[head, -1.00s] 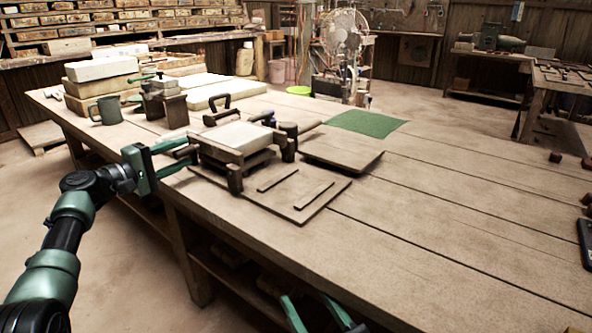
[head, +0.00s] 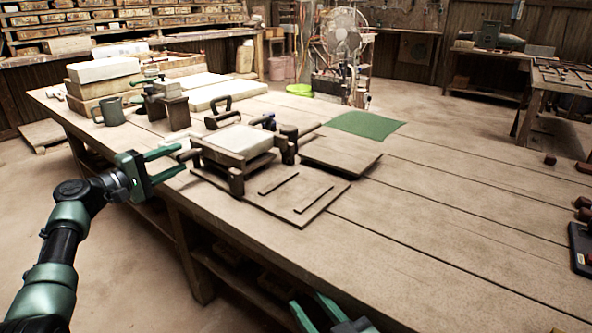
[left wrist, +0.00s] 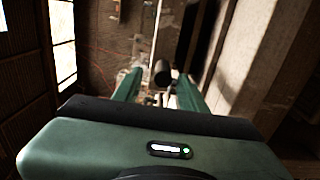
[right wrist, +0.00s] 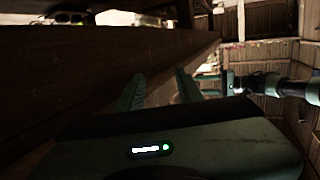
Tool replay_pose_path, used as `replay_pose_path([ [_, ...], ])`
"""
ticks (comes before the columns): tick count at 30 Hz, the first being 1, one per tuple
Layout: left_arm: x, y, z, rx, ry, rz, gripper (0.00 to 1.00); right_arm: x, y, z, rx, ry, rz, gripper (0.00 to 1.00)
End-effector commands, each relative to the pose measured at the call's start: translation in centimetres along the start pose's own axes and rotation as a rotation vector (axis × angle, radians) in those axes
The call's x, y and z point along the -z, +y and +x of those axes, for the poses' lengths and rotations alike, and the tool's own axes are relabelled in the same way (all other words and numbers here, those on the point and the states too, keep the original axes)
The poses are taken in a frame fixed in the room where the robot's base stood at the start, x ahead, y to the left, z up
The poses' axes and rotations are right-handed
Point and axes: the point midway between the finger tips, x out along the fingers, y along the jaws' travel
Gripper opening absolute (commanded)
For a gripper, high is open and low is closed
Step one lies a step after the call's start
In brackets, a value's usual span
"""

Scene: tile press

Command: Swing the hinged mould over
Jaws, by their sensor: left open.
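The hinged mould (head: 238,141) stands on the workbench, a wooden frame around a pale slab, lying level. A short bar end (head: 188,155) sticks out from its left side. My left gripper (head: 182,159) is open at that side, its fingers pointing at the bar end. In the left wrist view a dark round bar end (left wrist: 161,73) shows between the spread fingertips (left wrist: 158,82); I cannot tell whether they touch it. My right gripper (head: 318,306) is low at the bench's front edge, open and empty; in the right wrist view its fingers (right wrist: 158,84) are apart.
A board with two strips (head: 290,198) lies in front of the mould, and a flat board (head: 341,160) to its right. A green mat (head: 366,124), a mug (head: 111,112) and stacked slabs (head: 103,82) are farther back.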

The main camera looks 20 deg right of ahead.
Motion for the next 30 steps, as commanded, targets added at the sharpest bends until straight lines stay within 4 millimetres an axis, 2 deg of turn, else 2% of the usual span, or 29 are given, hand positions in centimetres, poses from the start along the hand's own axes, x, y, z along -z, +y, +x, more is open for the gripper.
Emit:
replay_pose_path([
  [12,0.0,-0.1,-1.0,0.001,0.001,0.000,0.42,-5.5,0.7,-1.6,-0.015,-0.276,0.003,0.36],
  [30,0.0,-0.1,-2.7,0.001,0.001,0.000,0.42,-11.5,1.6,-5.9,-0.036,-0.621,0.008,0.36],
])
